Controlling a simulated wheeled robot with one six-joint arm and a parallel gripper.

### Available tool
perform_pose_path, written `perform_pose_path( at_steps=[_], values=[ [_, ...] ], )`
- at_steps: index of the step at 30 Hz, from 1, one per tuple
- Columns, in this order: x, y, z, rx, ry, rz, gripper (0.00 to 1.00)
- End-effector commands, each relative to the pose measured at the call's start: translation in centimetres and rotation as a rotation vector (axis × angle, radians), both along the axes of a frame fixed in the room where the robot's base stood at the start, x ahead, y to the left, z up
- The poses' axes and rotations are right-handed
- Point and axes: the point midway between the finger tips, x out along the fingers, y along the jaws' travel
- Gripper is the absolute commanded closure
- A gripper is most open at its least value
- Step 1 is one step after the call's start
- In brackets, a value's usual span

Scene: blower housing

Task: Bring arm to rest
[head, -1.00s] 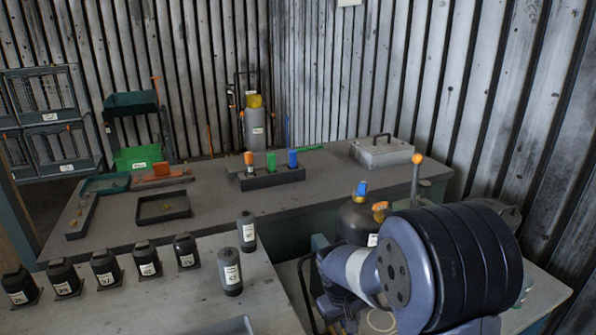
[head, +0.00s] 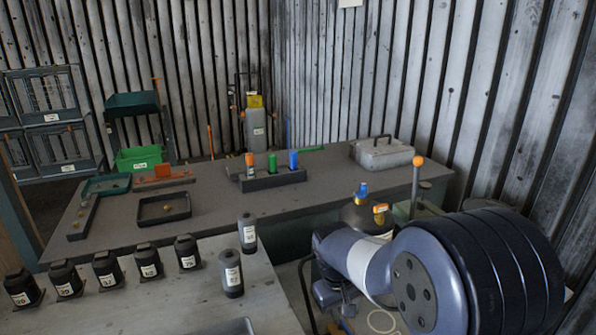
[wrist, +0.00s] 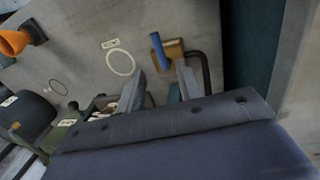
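My arm (head: 440,265) fills the lower right of the head view, its dark blue links bent over the right-hand end of the benches. My gripper (wrist: 158,82) shows in the wrist view with its two grey fingers apart and nothing visible between them. Beyond the fingertips, a blue-handled item (wrist: 160,50) stands at a small tan block on the grey bench top. In the head view the fingers are mostly hidden by my arm and cannot be made out clearly.
A dark rounded vessel (head: 356,215) with blue and orange fittings and an orange-knobbed lever (head: 417,175) stand close beside my arm. Several labelled dark bottles (head: 107,268) line the front bench. A rack with coloured cylinders (head: 272,178) and a grey lidded box (head: 382,154) are farther back.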

Motion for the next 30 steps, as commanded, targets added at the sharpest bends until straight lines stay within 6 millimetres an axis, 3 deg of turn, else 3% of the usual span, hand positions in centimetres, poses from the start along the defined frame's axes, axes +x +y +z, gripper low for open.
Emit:
perform_pose_path(
  at_steps=[6, 22, 30],
  values=[
    [-0.3, 0.9, 4.6, 0.001, -0.003, 0.002, 0.66],
    [0.3, -1.3, -6.6, -0.002, 0.007, 0.000, 0.66],
    [0.6, -1.8, -6.3, 0.000, 0.002, 0.182, 0.66]
  ],
)
